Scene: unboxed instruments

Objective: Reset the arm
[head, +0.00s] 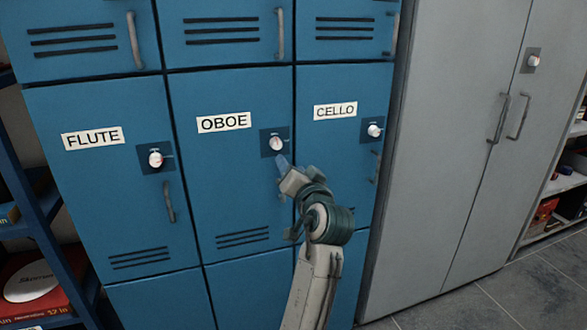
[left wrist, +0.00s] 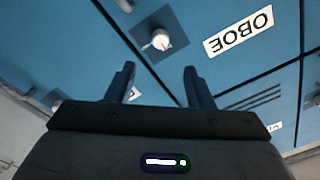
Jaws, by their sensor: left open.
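My left arm reaches up from the bottom of the head view, and its gripper (head: 283,162) is just below the white dial (head: 276,143) of the blue OBOE locker (head: 222,180). In the left wrist view the two fingers of the gripper (left wrist: 159,69) are spread apart with nothing between them. The dial (left wrist: 160,40) shows beyond the fingertips, apart from them in the picture. The OBOE label (left wrist: 240,30) appears upside down there. The OBOE door looks shut; its handle is mostly hidden behind my arm. My right gripper is in neither view.
The FLUTE locker (head: 95,190) is left and the CELLO locker (head: 340,150) right, both shut, with dials and protruding handles. A tall grey cabinet (head: 440,150) stands to the right. Shelves with boxes (head: 35,285) are at far left. Grey floor shows at lower right.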

